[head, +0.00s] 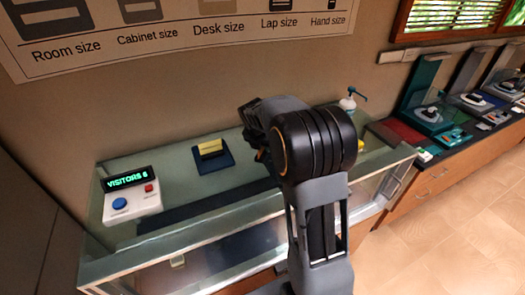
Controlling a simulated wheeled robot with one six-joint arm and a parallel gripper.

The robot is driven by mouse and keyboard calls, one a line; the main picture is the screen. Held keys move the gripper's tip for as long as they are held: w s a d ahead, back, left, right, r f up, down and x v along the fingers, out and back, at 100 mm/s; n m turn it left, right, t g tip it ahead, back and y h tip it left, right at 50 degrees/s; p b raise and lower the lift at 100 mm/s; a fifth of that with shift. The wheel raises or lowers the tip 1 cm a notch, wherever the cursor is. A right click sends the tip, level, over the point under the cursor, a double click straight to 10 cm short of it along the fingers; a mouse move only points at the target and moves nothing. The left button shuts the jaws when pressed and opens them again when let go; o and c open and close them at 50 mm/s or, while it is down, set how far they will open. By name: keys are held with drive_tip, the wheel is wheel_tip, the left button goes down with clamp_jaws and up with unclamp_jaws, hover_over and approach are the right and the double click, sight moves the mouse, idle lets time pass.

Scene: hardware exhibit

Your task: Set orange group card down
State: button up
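My gripper is mostly hidden behind my own arm, above the glass-topped display case (185,270). Whether its fingers are open or shut does not show. A small orange-brown patch (262,155) shows at the left edge of my arm, above the case top. I cannot tell whether it is the orange group card or part of my gripper. No orange card can be clearly made out elsewhere. A dark blue holder (214,162) with a yellow block or stack of cards (210,147) stands on the case top, left of my arm.
A visitor counter (132,195) reading "VISITORS 6", with blue and red buttons, stands at the case's left end. A pump bottle (348,103) and a partly hidden yellow item (361,143) are right of my arm. Another exhibit counter (450,165) stands at right.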

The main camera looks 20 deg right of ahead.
drive_tip(key=shift+w+f, duration=0.1)
drive_tip(key=shift+f, duration=0.25)
clamp_jaws()
drive_tip(key=shift+r, duration=0.1)
idle(0.3)
